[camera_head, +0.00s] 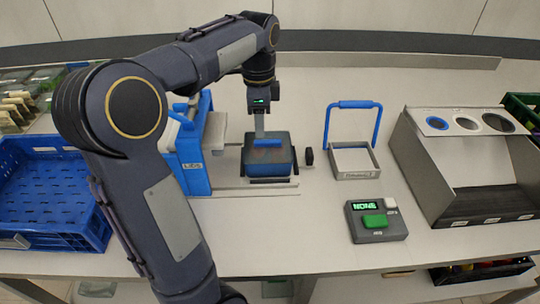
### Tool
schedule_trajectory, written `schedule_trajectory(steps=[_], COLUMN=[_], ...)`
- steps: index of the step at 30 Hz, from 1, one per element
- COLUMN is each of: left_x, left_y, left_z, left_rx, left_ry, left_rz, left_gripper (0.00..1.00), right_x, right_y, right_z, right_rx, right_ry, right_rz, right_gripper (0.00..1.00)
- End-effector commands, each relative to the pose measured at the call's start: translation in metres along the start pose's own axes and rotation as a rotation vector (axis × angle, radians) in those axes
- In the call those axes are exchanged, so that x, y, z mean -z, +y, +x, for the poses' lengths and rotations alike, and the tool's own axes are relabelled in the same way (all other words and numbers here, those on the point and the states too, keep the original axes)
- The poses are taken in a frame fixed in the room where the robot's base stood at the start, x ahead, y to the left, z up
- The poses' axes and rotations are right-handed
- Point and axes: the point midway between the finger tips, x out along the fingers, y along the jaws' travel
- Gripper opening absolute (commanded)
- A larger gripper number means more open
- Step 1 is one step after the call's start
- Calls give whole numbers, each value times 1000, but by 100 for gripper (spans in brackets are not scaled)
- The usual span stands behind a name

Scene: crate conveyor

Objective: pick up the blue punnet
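My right gripper is not in view.
A blue crate (40,243) is at the left. The blue machine (194,170) stands beside the punnet. To the right are a tray with a blue handle (352,176), a grey button box reading "NONE" (362,234) and a grey bin with round holes (420,165).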

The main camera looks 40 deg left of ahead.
Motion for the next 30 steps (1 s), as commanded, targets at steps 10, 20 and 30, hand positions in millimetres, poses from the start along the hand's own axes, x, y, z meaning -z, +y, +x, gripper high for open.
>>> schedule_trajectory(steps=[10,20,30], left_x=[3,3,3], left_y=[0,0,0], left_z=[46,48,48], left_rx=[-2,-1,-1], left_ry=[0,0,1], left_rz=[-1,-1,-1], left_gripper=[40,32,0], right_x=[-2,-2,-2], right_y=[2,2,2], right_z=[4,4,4], right_rx=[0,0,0], right_ry=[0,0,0], right_rz=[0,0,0], right_gripper=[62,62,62])
